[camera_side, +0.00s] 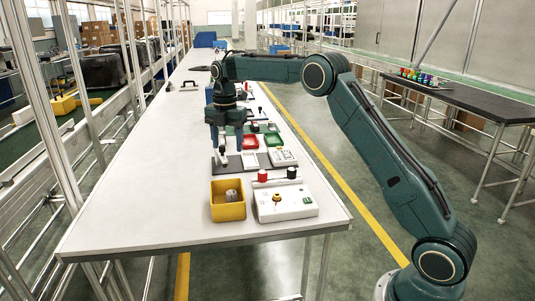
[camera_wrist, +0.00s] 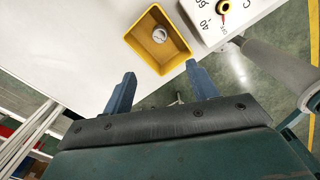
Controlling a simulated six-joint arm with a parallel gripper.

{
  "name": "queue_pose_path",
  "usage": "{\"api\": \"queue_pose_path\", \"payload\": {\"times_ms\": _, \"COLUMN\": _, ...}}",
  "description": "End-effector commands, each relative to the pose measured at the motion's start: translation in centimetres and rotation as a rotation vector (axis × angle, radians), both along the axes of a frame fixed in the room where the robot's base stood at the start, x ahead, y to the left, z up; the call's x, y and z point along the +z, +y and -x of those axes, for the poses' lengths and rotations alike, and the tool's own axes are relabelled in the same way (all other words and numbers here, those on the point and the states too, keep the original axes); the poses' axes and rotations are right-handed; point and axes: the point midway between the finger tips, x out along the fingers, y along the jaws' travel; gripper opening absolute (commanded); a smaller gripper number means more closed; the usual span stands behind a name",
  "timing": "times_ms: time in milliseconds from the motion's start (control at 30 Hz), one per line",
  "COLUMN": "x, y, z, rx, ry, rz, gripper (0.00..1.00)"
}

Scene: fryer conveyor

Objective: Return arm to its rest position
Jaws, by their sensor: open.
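My gripper (camera_side: 225,145) hangs over the long white table (camera_side: 140,185) with its fingers pointing down, behind the yellow bin in the side view. In the wrist view my gripper (camera_wrist: 161,88) shows two blue fingers spread apart with nothing between them. The yellow bin (camera_side: 228,214) stands near the table's front edge and holds a grey metal part (camera_side: 232,195). In the wrist view the yellow bin (camera_wrist: 143,28) lies beyond the fingertips, with the grey part (camera_wrist: 159,34) inside it.
A white control box (camera_side: 286,207) with a yellow knob stands right of the bin. Red (camera_side: 251,142) and green (camera_side: 273,139) trays and small devices lie further back. A dark bench (camera_side: 470,100) stands at right. The table's left side is largely clear.

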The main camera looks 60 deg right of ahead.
Motion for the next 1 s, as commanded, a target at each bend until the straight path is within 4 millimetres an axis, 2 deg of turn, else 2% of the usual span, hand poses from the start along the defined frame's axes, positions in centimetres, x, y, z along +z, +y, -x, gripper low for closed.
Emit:
{"api": "queue_pose_path", "payload": {"times_ms": 167, "x": 2.4, "y": 1.0, "z": 1.5, "rx": -0.095, "ry": -0.029, "rz": 0.002, "gripper": 0.58}}
{"api": "queue_pose_path", "payload": {"times_ms": 367, "x": 5.7, "y": 2.5, "z": 4.4, "rx": -0.267, "ry": -0.074, "rz": -0.001, "gripper": 0.58}}
{"api": "queue_pose_path", "payload": {"times_ms": 700, "x": 10.2, "y": 5.1, "z": 10.7, "rx": -0.579, "ry": -0.155, "rz": -0.033, "gripper": 0.58}}
{"api": "queue_pose_path", "payload": {"times_ms": 1000, "x": 12.5, "y": 7.1, "z": 17.0, "rx": -0.852, "ry": -0.22, "rz": -0.087, "gripper": 0.58}}
